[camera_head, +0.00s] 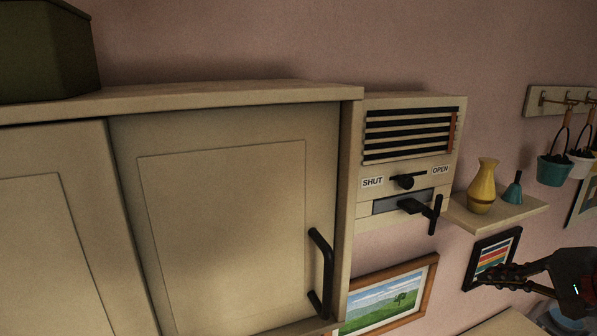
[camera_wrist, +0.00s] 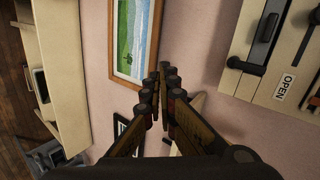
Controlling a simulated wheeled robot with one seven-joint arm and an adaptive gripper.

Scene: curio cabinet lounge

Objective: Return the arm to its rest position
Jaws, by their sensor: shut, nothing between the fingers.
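My gripper (camera_head: 484,277) is at the lower right of the head view, in front of the striped picture and below the small shelf. Its fingers (camera_wrist: 160,88) are together and empty in the wrist view, pointing toward the wall near the framed landscape. It appears to touch nothing. The rest of my arm is mostly outside the head view.
A cabinet (camera_head: 225,210) with a black handle (camera_head: 321,274) fills the left. Beside it is a vent panel (camera_head: 408,150) marked SHUT and OPEN with a protruding black lever (camera_head: 436,213). A shelf (camera_head: 511,221) holds a yellow vase (camera_head: 482,188) and teal bell (camera_head: 512,190). Baskets (camera_head: 553,170) hang right.

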